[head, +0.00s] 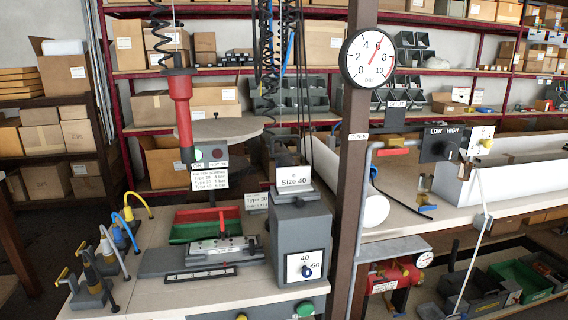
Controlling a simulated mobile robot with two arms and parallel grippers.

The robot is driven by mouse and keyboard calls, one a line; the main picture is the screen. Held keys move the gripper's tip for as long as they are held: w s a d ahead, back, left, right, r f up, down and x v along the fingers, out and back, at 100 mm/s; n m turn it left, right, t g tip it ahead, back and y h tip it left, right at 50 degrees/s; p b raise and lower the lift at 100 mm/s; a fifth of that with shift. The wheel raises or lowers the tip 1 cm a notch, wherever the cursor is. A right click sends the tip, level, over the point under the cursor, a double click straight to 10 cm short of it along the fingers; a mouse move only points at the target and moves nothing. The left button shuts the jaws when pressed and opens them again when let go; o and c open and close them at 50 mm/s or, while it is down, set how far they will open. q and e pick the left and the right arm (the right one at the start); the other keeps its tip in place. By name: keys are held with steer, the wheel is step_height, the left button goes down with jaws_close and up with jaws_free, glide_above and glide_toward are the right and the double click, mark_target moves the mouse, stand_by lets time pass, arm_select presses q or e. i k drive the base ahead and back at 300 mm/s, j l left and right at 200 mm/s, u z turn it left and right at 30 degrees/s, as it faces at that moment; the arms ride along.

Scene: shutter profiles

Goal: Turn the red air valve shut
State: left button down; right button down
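A red lever handle (393,151), which looks like the air valve, lies roughly level at the top of a grey pipe (362,215) beside the brown post. Its valve body is too small to make out clearly. A red unit (395,277) with a small gauge (424,260) sits lower, under the bench. Neither of my grippers shows in the head view.
The brown post (352,185) stands between two benches. A grey machine (300,235) marked Size 40 and a red and green tray (205,223) are on the left bench. A LOW/HIGH switch box (440,143) is right of the lever. Cables hang overhead.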

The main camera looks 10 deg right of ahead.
mark_target(399, 150)
steer(key=l+u, duration=0.15)
steer(key=l, duration=0.75)
steer(key=l+u, duration=0.1)
steer(key=l, duration=0.75)
steer(key=k, duration=0.05)
